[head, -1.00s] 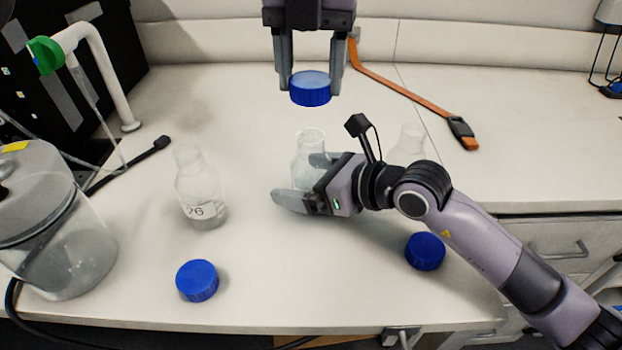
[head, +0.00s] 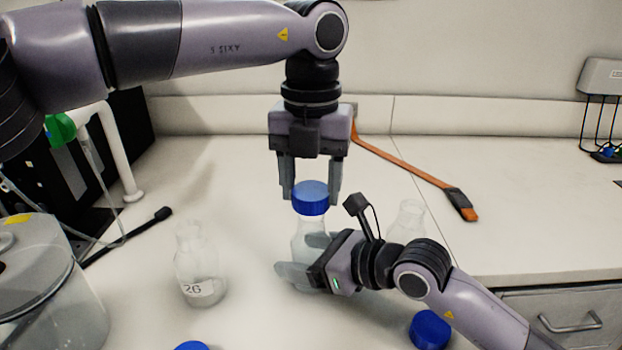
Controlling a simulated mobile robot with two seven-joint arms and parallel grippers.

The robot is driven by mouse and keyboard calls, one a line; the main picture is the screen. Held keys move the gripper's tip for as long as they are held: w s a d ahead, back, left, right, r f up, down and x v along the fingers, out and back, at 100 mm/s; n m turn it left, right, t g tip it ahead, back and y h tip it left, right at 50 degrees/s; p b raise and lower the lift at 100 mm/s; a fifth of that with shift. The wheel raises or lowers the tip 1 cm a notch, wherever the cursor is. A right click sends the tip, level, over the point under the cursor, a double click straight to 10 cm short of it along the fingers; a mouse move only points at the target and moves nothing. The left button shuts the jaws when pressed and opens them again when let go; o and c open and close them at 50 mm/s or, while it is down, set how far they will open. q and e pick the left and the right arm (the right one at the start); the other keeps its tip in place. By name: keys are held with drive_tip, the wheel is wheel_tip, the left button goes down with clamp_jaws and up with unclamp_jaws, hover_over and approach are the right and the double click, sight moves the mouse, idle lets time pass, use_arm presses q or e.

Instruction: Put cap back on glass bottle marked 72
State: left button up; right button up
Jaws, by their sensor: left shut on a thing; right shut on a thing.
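My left gripper (head: 311,197) comes down from above and is shut on a blue cap (head: 311,198). The cap is at the mouth of the middle glass bottle (head: 308,235), in line with it; I cannot tell whether it is seated. My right gripper (head: 298,262) is shut around the body of this upright bottle from the right. Its fingers hide the lower part, and no number on it can be read. Another clear bottle (head: 198,270), uncapped, stands at left with a number that looks like 26 or 76.
A third clear bottle (head: 407,222) stands behind my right arm. Loose blue caps lie at front right (head: 429,329) and front left (head: 191,346). A large glass jar (head: 45,290) stands at left.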

use_arm(q)
drive_tip(key=shift+f, duration=0.2)
idle(0.4)
drive_tip(key=shift+f, duration=0.85)
drive_tip(key=shift+f, duration=0.55)
use_arm(e)
clamp_jaws()
use_arm(q)
drive_tip(key=shift+m, duration=1.7)
drive_tip(key=o, duration=1)
drive_tip(key=shift+c, duration=0.2)
drive_tip(key=shift+o, duration=0.3)
drive_tip(key=shift+d, duration=0.1)
